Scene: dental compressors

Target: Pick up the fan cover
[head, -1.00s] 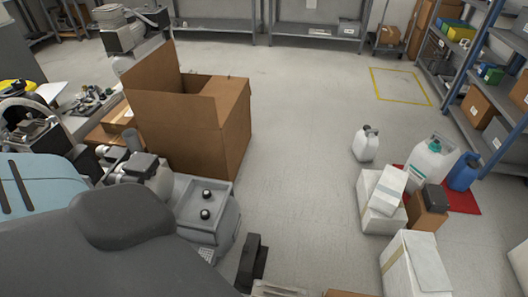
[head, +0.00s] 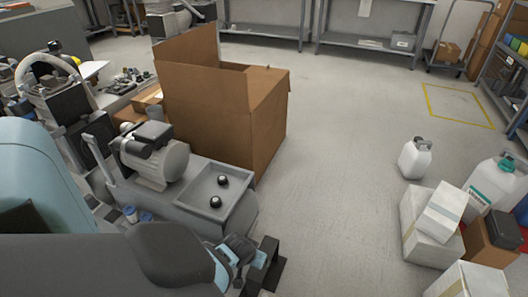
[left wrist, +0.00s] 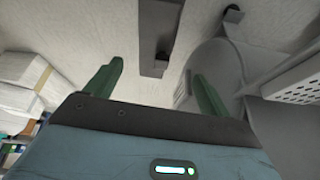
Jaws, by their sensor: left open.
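A grey compressor (head: 155,165) stands at the lower left of the head view, beside a grey tray-like top (head: 208,195) with two black knobs. I cannot make out the fan cover for sure. My left gripper (left wrist: 155,90) is open and empty in the left wrist view, its two green fingers spread wide. A rounded grey housing (left wrist: 215,65) lies beyond its right finger, and a dark grey bar (left wrist: 158,35) lies beyond the gap between the fingers. My right gripper is not in view.
A large open cardboard box (head: 265,120) stands behind the compressor. White boxes (head: 430,245) and a white jug (head: 415,158) stand at the right. Metal shelving (head: 370,45) lines the back. The floor (head: 340,140) between is clear.

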